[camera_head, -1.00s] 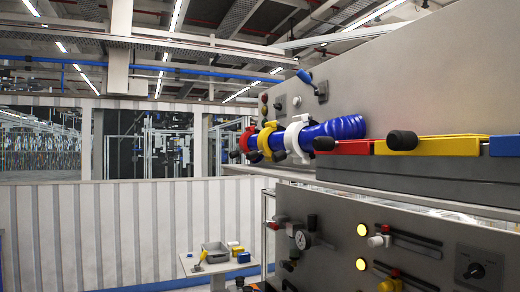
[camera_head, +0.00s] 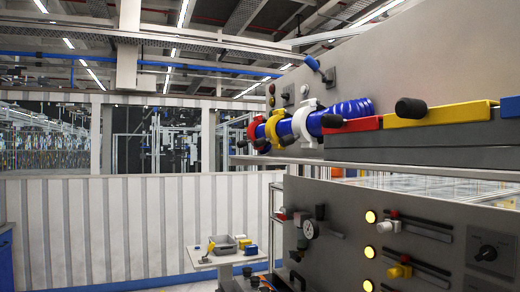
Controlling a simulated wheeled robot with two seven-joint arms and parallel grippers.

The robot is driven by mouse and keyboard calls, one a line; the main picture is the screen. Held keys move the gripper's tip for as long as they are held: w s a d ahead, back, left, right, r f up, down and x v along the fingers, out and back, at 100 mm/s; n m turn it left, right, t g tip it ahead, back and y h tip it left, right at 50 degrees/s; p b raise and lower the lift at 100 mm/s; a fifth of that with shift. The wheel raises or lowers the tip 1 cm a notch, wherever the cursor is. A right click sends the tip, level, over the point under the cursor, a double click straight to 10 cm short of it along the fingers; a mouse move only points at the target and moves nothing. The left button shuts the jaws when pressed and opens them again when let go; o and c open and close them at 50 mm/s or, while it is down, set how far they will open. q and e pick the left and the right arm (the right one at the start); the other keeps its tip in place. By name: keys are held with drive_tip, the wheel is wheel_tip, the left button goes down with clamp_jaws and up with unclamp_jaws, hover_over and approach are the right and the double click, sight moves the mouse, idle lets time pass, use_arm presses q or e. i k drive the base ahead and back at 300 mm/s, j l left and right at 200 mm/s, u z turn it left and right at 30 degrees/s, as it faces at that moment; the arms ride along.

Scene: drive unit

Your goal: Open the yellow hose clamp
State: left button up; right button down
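The yellow hose clamp (camera_head: 274,128) sits around the blue hose (camera_head: 314,121), between a red clamp (camera_head: 254,130) on its left and a white clamp (camera_head: 303,123) on its right. A black knob (camera_head: 262,145) shows at the yellow clamp's lower side. Whether the clamp is open or shut is too small to tell. Neither of my grippers is in the picture.
The hose lies along a ledge against a grey panel (camera_head: 430,60). Red, yellow (camera_head: 440,113) and blue bars with black knobs stand on the right. A lower control panel (camera_head: 370,235) juts out below. A small table (camera_head: 215,258) with a grey tray stands on the floor behind.

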sight(272, 138)
drive_tip(key=i+j+z, duration=0.25)
drive_tip(key=j, duration=0.4)
drive_tip(key=i+j+z, duration=0.3)
drive_tip(key=i+j, duration=0.15)
drive_tip(key=i, duration=0.25)
drive_tip(key=i+j+z, duration=0.3)
drive_tip(key=i+j, duration=0.25)
drive_tip(key=i+j+z, duration=0.1)
drive_tip(key=i, duration=0.2)
